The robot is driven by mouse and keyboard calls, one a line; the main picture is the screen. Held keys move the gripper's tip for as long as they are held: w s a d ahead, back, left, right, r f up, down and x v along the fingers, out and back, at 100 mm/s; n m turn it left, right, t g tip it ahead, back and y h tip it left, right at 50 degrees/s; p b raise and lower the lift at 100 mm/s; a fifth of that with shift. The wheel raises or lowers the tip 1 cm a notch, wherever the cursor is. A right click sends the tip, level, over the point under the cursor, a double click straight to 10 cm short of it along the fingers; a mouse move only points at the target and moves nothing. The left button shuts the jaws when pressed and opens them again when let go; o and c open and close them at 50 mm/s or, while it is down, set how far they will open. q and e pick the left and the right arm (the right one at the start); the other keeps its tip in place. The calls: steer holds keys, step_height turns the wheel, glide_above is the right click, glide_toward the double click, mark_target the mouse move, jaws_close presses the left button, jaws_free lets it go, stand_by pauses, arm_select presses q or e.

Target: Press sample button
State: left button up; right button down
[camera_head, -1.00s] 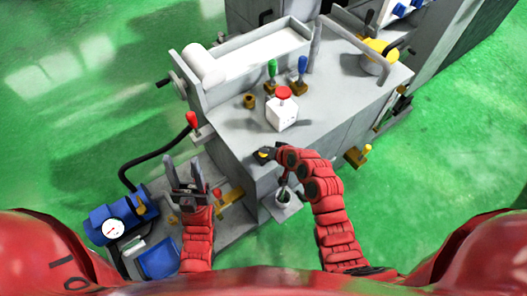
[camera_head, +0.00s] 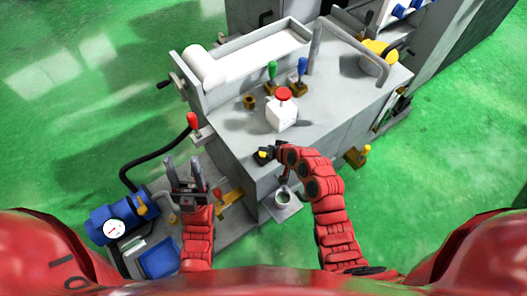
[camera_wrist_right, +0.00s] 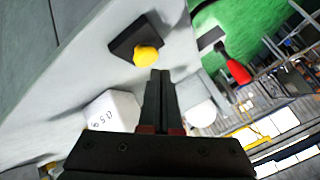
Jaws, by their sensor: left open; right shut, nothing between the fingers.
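A yellow button (camera_wrist_right: 146,56) on a dark square base sits on the grey machine top in the right wrist view. It also shows in the head view (camera_head: 263,155) at the machine's front edge. My right gripper (camera_wrist_right: 160,74) is shut and empty, its tips close beside the yellow button; contact cannot be told. In the head view the right gripper (camera_head: 272,150) is partly hidden by its own wrist. My left gripper (camera_head: 184,163) is open and empty at the machine's left front.
Green (camera_head: 272,71) and blue (camera_head: 302,67) levers stand behind the white box. A blue motor with gauge (camera_head: 112,227) sits low left. Green floor is free at right.

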steer(key=shift+r+p, duration=1.4)
steer(key=shift+r, duration=1.1)
